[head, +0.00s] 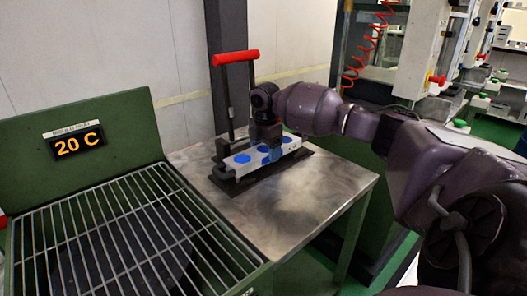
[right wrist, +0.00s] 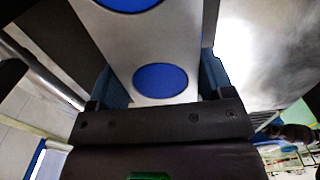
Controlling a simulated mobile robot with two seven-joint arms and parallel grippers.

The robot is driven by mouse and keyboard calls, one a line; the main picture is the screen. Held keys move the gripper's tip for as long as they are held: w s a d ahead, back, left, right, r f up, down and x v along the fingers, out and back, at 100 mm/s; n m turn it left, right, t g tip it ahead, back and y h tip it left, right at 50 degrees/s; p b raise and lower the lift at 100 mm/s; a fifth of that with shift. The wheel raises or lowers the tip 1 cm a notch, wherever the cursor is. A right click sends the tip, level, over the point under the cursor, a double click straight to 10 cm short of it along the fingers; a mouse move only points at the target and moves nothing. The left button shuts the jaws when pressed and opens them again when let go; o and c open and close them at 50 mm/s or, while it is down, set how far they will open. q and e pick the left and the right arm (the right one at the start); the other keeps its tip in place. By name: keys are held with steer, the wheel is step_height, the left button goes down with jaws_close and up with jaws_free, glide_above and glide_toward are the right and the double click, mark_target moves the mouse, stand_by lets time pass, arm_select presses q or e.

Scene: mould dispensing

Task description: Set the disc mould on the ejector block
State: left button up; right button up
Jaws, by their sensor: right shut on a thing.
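The disc mould (head: 240,161) is a light grey bar with several blue discs in its top. My right gripper (head: 272,152) reaches down over it and is shut across its width. In the right wrist view the mould (right wrist: 187,80) lies between the two fingers, with one blue disc close to the palm. The mould is at the ejector block (head: 222,184), a dark fixture with an upright lever and red handle. The mould looks level, over the dark base; I cannot tell whether it rests on it or hangs slightly above. My left gripper is out of view.
The ejector stands on a metal-topped table (head: 318,205) with bare room at its front and right. A green cooler with a wire rack (head: 110,240) and a "20 C" display (head: 78,145) is at the left. A dark post (head: 228,30) rises behind the table.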

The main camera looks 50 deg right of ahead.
steer(key=shift+r, duration=0.25)
steer(key=shift+f, duration=0.35)
steer(key=o, duration=1.5)
steer(key=shift+f, duration=0.15)
steer(key=shift+c, duration=0.2)
steer(key=shift+r, duration=0.25)
step_height(320, 180, up, 12)
steer(key=p, duration=0.2)
